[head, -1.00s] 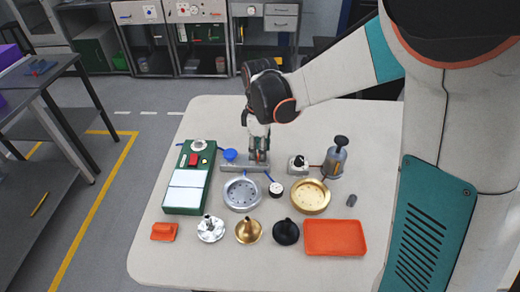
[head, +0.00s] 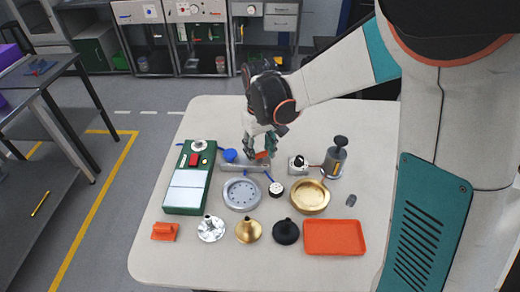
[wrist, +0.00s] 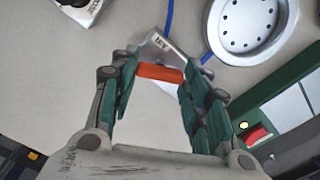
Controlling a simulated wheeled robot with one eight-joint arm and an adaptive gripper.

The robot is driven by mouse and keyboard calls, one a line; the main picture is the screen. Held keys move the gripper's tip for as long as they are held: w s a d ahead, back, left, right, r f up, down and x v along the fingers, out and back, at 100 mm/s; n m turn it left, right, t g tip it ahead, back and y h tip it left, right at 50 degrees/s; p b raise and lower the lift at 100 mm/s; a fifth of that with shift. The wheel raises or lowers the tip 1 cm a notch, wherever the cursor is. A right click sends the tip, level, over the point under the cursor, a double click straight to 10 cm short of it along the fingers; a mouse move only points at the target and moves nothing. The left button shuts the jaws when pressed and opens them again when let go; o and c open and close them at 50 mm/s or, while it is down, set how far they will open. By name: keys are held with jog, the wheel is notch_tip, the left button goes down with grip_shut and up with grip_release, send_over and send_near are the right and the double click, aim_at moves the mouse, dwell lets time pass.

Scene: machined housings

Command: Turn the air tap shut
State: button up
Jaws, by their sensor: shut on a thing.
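The air tap's orange handle (head: 262,155) shows at the right part of a grey bar (head: 232,169) on the table. In the wrist view the orange handle (wrist: 160,72) lies crosswise between my fingertips, beside a grey block marked "AIR" (wrist: 166,44). My gripper (head: 262,153) is at the tap, its fingers on either side of the handle; it also shows in the wrist view (wrist: 158,75). The fingers stand apart by about the handle's length and are shut on it. The tap's body is partly hidden by the fingers.
A blue round cap (head: 229,155) is left of the tap, and a green box (head: 186,208) farther left. A grey dish (head: 242,193), a gold dish (head: 310,196) and a small switch box (head: 298,164) are close by. An orange tray (head: 335,238) lies at the front right.

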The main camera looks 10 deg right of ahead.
aim_at(260, 153)
jog(key=m, duration=0.5)
jog(key=shift+m, duration=0.4)
dwell(0.4)
jog(key=o, duration=1.1)
jog(key=shift+c, duration=0.2)
jog(key=shift+r, duration=0.15)
notch_tip(260, 153, up, 12)
